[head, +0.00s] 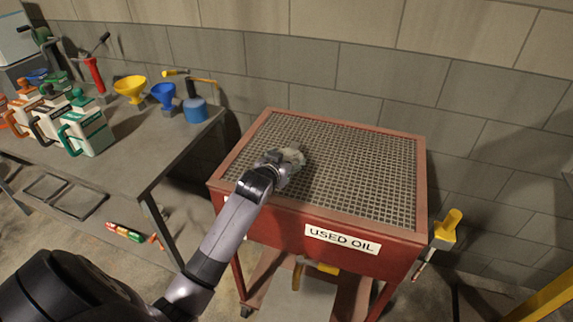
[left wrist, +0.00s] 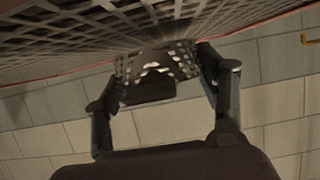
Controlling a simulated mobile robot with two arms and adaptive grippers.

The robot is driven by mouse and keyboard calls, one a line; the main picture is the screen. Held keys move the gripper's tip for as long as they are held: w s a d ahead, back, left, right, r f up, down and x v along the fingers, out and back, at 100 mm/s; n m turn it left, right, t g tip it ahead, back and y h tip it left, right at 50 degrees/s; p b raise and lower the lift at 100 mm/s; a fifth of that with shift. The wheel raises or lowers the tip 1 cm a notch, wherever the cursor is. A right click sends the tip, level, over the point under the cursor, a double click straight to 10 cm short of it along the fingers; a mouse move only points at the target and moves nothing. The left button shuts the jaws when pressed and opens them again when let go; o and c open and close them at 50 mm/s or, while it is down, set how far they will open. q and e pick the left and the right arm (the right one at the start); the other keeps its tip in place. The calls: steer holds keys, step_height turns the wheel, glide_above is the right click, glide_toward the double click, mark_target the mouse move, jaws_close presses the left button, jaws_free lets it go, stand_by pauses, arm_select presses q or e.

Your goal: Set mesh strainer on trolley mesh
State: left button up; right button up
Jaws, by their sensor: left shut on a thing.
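The mesh strainer (head: 294,155) is a small pale piece at my left gripper's tip, over the left-middle part of the trolley mesh (head: 360,165). In the left wrist view it shows as a perforated metal piece (left wrist: 155,62) between the two fingers. My left gripper (head: 283,160) is shut on it; in the left wrist view the gripper (left wrist: 160,72) has a finger on each side. The strainer is at or very close to the mesh; I cannot tell whether it touches. The gripper hides part of it. My right gripper is not in view.
The mesh tops a red "USED OIL" trolley (head: 330,237) with a raised rim. A grey bench (head: 130,155) at left holds jugs, a yellow funnel (head: 130,88), a blue funnel (head: 164,94) and a blue can (head: 195,108). A block wall stands behind. Most of the mesh is clear.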

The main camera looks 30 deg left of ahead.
arm_select(q)
step_height(320, 180, down, 2)
steer(key=shift+f, duration=0.1)
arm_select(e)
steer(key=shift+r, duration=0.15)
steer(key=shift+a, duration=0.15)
arm_select(q)
steer(key=o, duration=1.2)
steer(key=shift+f, duration=0.15)
steer(key=shift+c, duration=0.2)
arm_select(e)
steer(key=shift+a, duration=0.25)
arm_select(q)
steer(key=shift+r, duration=0.25)
steer(key=shift+s+d, duration=0.1)
steer(key=shift+s, duration=0.2)
steer(key=b+v, duration=0.1)
steer(key=v, duration=1)
steer(key=shift+s+r+b, duration=0.1)
steer(key=shift+s+b, duration=0.1)
steer(key=shift+b, duration=0.1)
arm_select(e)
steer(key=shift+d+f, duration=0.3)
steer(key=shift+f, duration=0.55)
